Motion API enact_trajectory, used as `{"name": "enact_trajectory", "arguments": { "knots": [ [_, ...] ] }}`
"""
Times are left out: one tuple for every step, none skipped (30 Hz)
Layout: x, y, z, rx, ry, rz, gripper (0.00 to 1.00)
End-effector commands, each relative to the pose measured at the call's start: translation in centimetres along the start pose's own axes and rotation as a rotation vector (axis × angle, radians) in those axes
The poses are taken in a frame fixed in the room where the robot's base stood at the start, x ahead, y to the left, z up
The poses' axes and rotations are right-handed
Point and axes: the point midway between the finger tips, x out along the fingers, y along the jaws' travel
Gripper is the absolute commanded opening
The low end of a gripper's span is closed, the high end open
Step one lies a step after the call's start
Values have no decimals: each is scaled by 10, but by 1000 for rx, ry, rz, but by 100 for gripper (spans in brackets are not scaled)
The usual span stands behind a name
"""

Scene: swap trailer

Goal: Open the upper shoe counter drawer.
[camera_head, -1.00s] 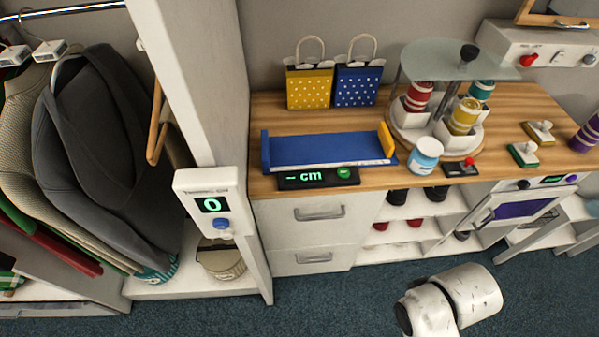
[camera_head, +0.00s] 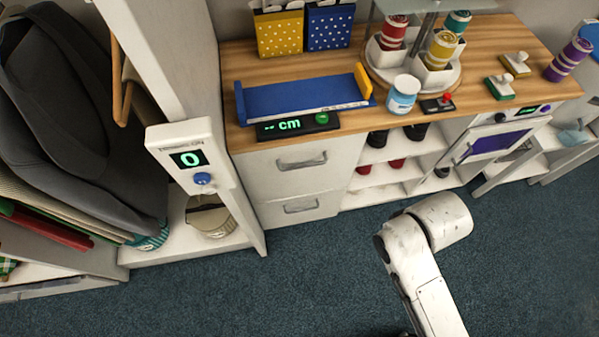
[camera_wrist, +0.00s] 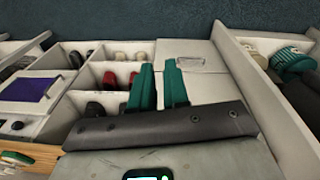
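The shoe counter (camera_head: 225,75) has a wooden top and two white drawers at its left end. The upper drawer (camera_head: 262,178) is shut, with a grey bar handle (camera_head: 302,162). The lower drawer (camera_head: 262,214) below it is also shut. My gripper is outside the head view, which shows only part of my white arm. In the wrist view, my gripper (camera_wrist: 159,66) has two green fingers, apart with nothing between them. That view is upside down, and a drawer handle (camera_wrist: 190,65) shows just beyond the right finger; I cannot tell which drawer it belongs to. My gripper appears apart from it.
Open shoe shelves (camera_head: 385,178) are right of the drawers. A white post with a display box (camera_head: 187,155) stands close on the left, by hanging clothes. A blue measuring tray (camera_head: 300,98) and a jar (camera_head: 403,95) stand on top. The carpet (camera_head: 320,270) in front is clear.

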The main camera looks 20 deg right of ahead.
Motion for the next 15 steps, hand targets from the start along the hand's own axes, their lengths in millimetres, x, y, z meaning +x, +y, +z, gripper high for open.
{"name": "enact_trajectory", "arguments": {
  "knots": [
    [17,0,-6,-18,6,37,20],
    [26,1,-10,-32,10,70,23],
    [38,3,-18,-56,20,123,27],
    [47,4,-25,-78,30,171,30],
    [56,5,-32,-104,42,221,33],
    [68,4,-44,-144,63,293,36],
    [75,3,-53,-177,80,349,38],
    [81,1,-63,-212,99,405,38],
    [88,-3,-75,-262,128,479,38],
    [92,-7,-86,-302,151,535,38],
    [96,-13,-96,-344,176,589,38],
    [101,-22,-109,-403,212,662,38],
    [103,-31,-119,-449,240,716,38],
    [105,-41,-129,-495,270,769,38],
    [106,-54,-140,-557,311,837,38]
  ]
}}
